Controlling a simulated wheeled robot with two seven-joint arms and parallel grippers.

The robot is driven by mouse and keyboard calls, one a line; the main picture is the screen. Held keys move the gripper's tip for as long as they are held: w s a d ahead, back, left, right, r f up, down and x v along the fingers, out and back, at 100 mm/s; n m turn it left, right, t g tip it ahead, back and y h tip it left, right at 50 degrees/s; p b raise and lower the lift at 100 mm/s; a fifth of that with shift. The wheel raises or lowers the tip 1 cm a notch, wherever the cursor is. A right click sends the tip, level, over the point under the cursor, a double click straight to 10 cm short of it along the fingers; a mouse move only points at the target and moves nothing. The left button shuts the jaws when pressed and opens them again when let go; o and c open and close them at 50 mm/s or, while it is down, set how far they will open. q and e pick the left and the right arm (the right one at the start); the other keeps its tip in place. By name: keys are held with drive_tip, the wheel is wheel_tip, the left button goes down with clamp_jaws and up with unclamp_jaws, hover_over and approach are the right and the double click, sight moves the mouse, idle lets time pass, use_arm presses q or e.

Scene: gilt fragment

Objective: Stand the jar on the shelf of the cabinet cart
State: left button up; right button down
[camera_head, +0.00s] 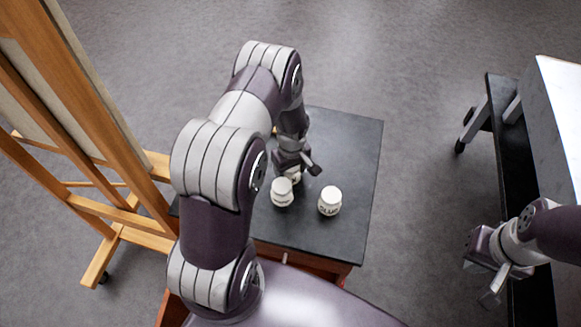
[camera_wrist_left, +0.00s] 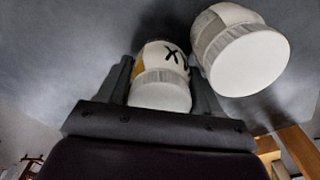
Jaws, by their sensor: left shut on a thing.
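My left gripper (camera_head: 296,168) is low over the dark tabletop (camera_head: 345,150) and shut on a jar. In the left wrist view, this white jar (camera_wrist_left: 160,88) with black lettering sits between the fingers; in the head view it is mostly hidden by the gripper. A second white jar (camera_head: 282,192) stands just in front of the gripper, and a third jar (camera_head: 330,201) marked GLUE stands to its right. Another jar (camera_wrist_left: 243,55) shows large beside the held one in the left wrist view. My right gripper (camera_head: 497,281) is at the right; its finger gap is unclear.
A wheeled cart at the right has a pale top (camera_head: 560,120) and a dark lower shelf (camera_head: 508,165); I cannot tell whether it is the cabinet cart. A wooden easel (camera_head: 110,130) stands close on the left. Grey floor (camera_head: 425,110) lies clear between table and cart.

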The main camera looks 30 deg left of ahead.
use_arm(q)
drive_tip(key=o, duration=0.9)
drive_tip(key=shift+f, duration=0.15)
drive_tip(key=shift+c, duration=0.2)
drive_tip(key=o, duration=0.4)
